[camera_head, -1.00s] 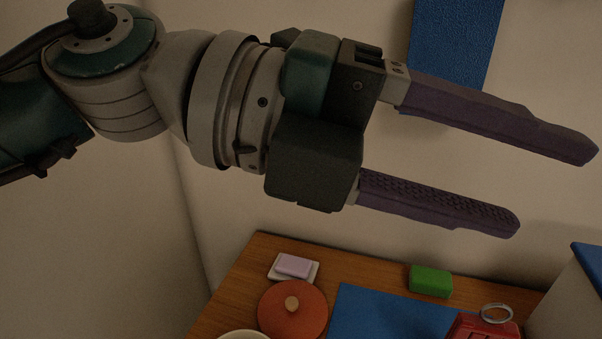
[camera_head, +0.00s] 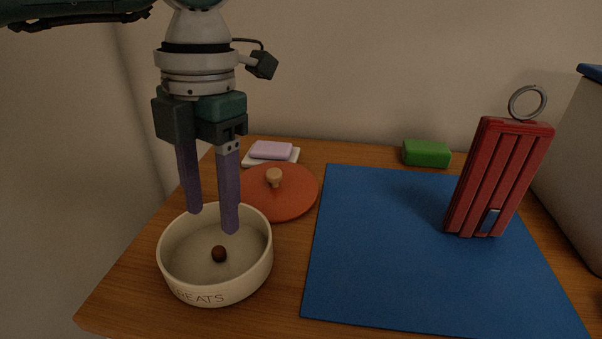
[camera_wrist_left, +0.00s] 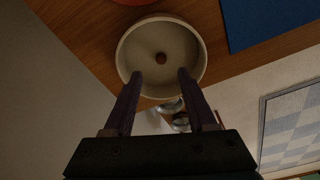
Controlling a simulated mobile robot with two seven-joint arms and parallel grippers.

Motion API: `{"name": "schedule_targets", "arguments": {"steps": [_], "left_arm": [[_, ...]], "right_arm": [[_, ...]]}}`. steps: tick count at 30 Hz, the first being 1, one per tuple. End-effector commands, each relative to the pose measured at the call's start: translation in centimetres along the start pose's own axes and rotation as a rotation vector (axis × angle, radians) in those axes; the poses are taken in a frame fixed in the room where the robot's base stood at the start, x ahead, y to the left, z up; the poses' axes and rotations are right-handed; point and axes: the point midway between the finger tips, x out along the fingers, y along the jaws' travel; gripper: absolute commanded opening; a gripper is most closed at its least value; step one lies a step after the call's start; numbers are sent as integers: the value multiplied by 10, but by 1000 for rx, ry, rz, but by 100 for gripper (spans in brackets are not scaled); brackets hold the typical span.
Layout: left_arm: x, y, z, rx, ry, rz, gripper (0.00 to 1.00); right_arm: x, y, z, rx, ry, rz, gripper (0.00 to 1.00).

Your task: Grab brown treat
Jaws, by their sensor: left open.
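The brown treat (camera_head: 219,254) is a small round ball lying on the floor of a cream bowl (camera_head: 215,290) with "TREATS" lettering, at the front left of the wooden top. My left gripper (camera_head: 213,222) points down over the bowl, its two purple fingers apart and empty, with the tips near rim height. In the left wrist view the treat (camera_wrist_left: 161,58) lies beyond the fingertips, between the lines of the two fingers (camera_wrist_left: 160,76). My right gripper is not in view.
An orange lid (camera_head: 290,199) with a wooden knob lies just behind the bowl. A lilac soap on a white dish (camera_head: 287,157), a green block (camera_head: 427,154) and a red object with a ring (camera_head: 497,180) stand farther off. A blue mat (camera_head: 390,270) covers the right side.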

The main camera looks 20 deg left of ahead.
Motion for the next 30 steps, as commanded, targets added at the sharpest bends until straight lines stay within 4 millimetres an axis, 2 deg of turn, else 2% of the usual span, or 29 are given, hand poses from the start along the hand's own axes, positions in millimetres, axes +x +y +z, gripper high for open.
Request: {"name": "schedule_targets", "arguments": {"steps": [12,19,30], "left_arm": [[54,-2,2,2,0,-2,57],[55,-2,2,2,-1,-3,57],[55,-2,2,2,-1,-3,15]], "right_arm": [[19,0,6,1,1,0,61],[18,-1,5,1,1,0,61],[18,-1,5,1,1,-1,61]]}}
